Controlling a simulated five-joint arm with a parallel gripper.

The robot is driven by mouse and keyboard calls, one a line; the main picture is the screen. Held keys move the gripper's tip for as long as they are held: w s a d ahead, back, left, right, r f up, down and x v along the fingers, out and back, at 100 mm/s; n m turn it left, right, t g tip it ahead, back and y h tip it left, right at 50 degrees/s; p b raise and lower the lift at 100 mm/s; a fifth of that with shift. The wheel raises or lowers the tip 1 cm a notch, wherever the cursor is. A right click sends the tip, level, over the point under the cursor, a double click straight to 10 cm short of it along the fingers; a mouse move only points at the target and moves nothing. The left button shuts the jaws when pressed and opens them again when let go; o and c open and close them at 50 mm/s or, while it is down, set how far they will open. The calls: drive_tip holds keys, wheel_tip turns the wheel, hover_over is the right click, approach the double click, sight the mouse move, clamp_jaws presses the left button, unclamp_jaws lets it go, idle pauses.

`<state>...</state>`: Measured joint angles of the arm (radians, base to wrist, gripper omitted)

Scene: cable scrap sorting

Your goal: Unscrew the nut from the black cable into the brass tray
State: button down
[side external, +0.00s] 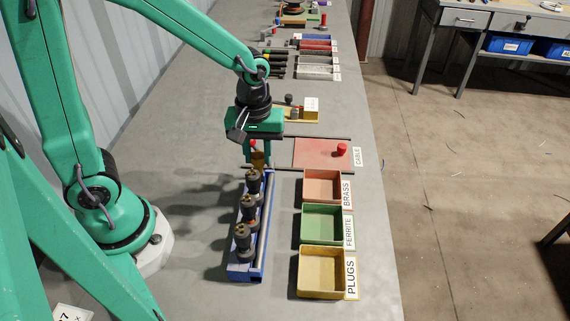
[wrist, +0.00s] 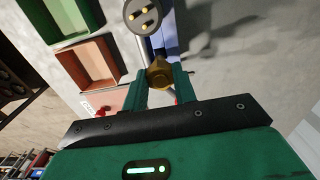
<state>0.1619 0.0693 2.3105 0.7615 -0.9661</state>
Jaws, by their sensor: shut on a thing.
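My gripper (side external: 257,160) is at the far end of the blue rack (side external: 240,270), pointing down. Its fingers are closed on a brass nut (wrist: 158,75), which shows gold between the green fingers in the wrist view. A dark round plug (wrist: 142,14) with brass pins is just beyond the nut, with a pale shaft between them; I cannot tell whether the nut is still around that shaft. Several dark plugs (side external: 246,205) stand upright in the rack. No black cable is clearly visible. The brass tray (side external: 306,187) is right of the gripper and looks empty.
The green ferrite tray (side external: 304,226) and yellow plugs tray (side external: 302,272) line up nearer the camera. A red mat (side external: 318,156) labelled CABLE, with a red knob (side external: 342,149), lies beyond the brass tray. Bare table lies left of the rack.

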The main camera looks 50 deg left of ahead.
drive_tip(key=n, duration=0.3)
drive_tip(key=shift+w+n, duration=0.15)
drive_tip(key=shift+n, duration=0.25)
drive_tip(key=n, duration=0.3)
drive_tip(key=shift+n, duration=0.4)
drive_tip(key=n, duration=0.6)
drive_tip(key=shift+s+n, duration=0.2)
drive_tip(key=shift+n, duration=0.1)
drive_tip(key=c, duration=1)
unclamp_jaws()
drive_tip(key=shift+c, duration=0.2)
drive_tip(key=shift+r, duration=1.55)
drive_tip(key=shift+a, duration=0.1)
